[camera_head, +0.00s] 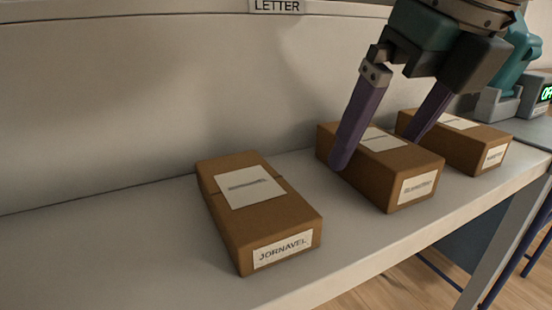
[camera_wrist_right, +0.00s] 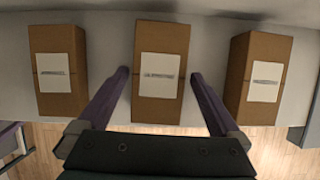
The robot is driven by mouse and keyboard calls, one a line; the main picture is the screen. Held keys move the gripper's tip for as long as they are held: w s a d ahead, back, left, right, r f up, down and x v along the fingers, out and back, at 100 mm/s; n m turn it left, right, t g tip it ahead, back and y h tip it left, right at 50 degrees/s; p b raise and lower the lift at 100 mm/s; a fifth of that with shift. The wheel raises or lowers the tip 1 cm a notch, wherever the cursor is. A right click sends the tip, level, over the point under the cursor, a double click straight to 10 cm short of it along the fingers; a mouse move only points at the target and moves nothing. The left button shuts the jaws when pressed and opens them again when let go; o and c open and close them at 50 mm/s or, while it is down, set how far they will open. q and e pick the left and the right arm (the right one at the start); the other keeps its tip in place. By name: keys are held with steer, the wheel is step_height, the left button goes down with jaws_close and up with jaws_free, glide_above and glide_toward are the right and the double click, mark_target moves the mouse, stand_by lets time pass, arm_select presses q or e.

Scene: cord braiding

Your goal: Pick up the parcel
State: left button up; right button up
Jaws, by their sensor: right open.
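Three brown cardboard parcels with white labels lie in a row on the shelf. The left parcel (camera_head: 258,212) reads JORNAVEL on its front. The middle parcel (camera_head: 368,185) and right parcel (camera_head: 455,143) have front labels I cannot read. My right gripper (camera_head: 378,150) is open, its purple fingers on either side of the middle parcel. In the right wrist view the middle parcel (camera_wrist_right: 160,100) lies between the fingers (camera_wrist_right: 159,73), with gaps on both sides.
The light shelf (camera_head: 130,255) is bare at the left and has a front edge above a wooden floor. A wall with a LETTER sign (camera_head: 277,6) stands behind. A device with a green display (camera_head: 545,94) is at the far right.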

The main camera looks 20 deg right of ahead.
steer(key=shift+w+f, duration=0.3)
steer(key=shift+f, duration=0.3)
steer(key=shift+r, duration=0.1)
steer(key=shift+c, duration=0.4)
steer(key=c, duration=1.2)
